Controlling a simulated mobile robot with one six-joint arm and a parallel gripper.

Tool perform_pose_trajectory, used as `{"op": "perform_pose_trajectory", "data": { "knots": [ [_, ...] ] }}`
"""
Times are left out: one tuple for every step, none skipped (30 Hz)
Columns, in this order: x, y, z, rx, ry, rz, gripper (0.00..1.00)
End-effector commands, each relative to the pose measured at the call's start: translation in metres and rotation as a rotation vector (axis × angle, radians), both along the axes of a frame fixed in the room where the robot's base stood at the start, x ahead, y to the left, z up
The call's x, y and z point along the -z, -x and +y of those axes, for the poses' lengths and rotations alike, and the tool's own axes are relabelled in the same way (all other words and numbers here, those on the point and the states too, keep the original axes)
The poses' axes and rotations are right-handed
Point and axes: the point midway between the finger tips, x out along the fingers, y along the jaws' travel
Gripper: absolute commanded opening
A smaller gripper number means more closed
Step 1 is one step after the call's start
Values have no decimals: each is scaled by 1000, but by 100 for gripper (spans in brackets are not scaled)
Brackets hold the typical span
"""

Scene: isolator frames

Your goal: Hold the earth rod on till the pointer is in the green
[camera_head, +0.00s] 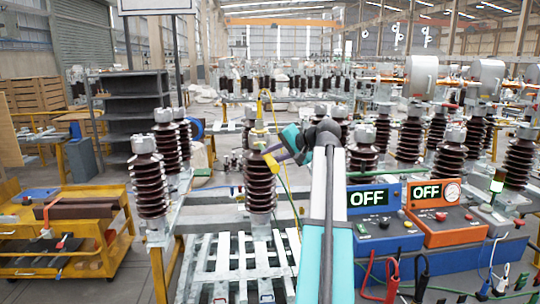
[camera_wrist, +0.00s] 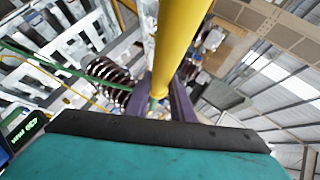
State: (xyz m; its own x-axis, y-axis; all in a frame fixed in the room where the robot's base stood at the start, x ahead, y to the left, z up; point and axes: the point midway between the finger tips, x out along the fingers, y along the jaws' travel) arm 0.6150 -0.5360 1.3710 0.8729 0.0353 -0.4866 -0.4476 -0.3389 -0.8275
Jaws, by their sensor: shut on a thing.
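My gripper (camera_head: 277,157), with purple fingers, is shut on the yellow earth rod (camera_head: 260,112). The rod stands nearly upright in the head view, close by the top of a brown ribbed insulator (camera_head: 260,185); I cannot tell whether it touches the metal cap. In the wrist view the rod (camera_wrist: 183,40) runs up from between the purple fingers (camera_wrist: 170,105). A yellow-green cable (camera_head: 285,180) hangs beside the insulator. A round dial (camera_head: 453,191) sits on the orange box (camera_head: 447,223), which reads OFF; its pointer is too small to read.
A blue box (camera_head: 376,220), also reading OFF, stands left of the orange one on a blue bench (camera_head: 450,265) with red and black leads. More insulators (camera_head: 150,185) stand around. A yellow trolley (camera_head: 70,240) is at the left.

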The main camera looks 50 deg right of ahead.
Motion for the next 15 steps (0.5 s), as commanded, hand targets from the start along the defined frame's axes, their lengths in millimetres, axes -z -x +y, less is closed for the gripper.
{"op": "perform_pose_trajectory", "data": {
  "knots": [
    [-1,4,4,0,1,-2,0],
    [-1,5,5,0,0,-2,0],
    [-1,7,7,0,0,-2,0],
    [-1,9,8,0,0,-2,0],
    [-1,10,9,-1,0,-2,0],
    [-1,12,11,-1,0,-2,0],
    [-1,14,12,-1,0,-2,0],
    [-1,15,13,-1,0,-2,0],
    [-1,17,15,-1,0,-2,0],
    [-1,19,16,-1,0,-2,0],
    [-1,20,17,-1,0,-2,0],
    [-1,22,19,-1,0,-2,0],
    [-1,23,20,-1,0,-2,0],
    [-1,25,22,-1,0,-2,0],
    [-1,27,23,-1,0,-2,0]
  ]
}}
